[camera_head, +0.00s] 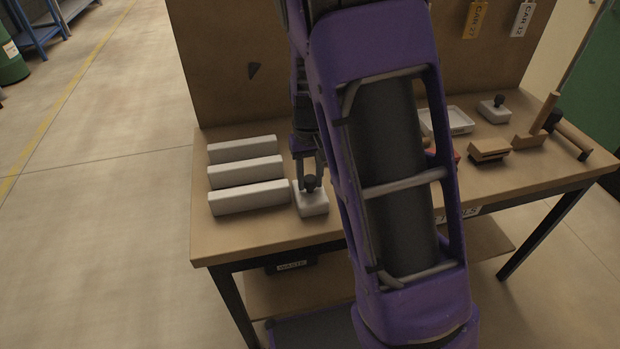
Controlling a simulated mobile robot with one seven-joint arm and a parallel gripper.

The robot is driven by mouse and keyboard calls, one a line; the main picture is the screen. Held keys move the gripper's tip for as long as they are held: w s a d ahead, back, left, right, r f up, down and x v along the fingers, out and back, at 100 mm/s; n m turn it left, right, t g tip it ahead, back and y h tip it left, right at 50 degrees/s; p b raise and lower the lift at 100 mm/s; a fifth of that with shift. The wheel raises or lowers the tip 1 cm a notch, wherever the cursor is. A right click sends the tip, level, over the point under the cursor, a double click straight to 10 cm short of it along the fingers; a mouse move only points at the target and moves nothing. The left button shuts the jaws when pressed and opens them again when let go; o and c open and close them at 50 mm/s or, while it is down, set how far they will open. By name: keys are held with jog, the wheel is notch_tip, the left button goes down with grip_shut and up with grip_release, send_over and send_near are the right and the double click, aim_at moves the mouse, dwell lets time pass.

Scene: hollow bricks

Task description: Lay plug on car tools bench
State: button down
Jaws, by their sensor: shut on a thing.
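The plug (312,203) looks like a small white block with a dark round knob on top. It is at the left part of the bench (250,237), just right of the white bars. My gripper (310,183) points down over it and is shut on its knob. The block appears upright and at the bench top; I cannot tell whether it touches the surface. The bench has a wooden top, and part of a label ending in "LS" shows on its front edge. My purple arm hides the middle of the bench.
Three white bars (246,171) lie in a row left of the plug. Right of my arm are a white tray (446,121), another knobbed white block (494,109), a brown block (488,151) and wooden-handled tools (540,125). A brown back panel (235,70) rises behind.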

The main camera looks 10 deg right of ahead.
jog(key=c, duration=0.5)
grip_release()
notch_tip(320, 180, up, 12)
jog(key=shift+r+p, duration=0.1)
jog(key=shift+p, duration=0.9)
jog(key=shift+w, duration=0.15)
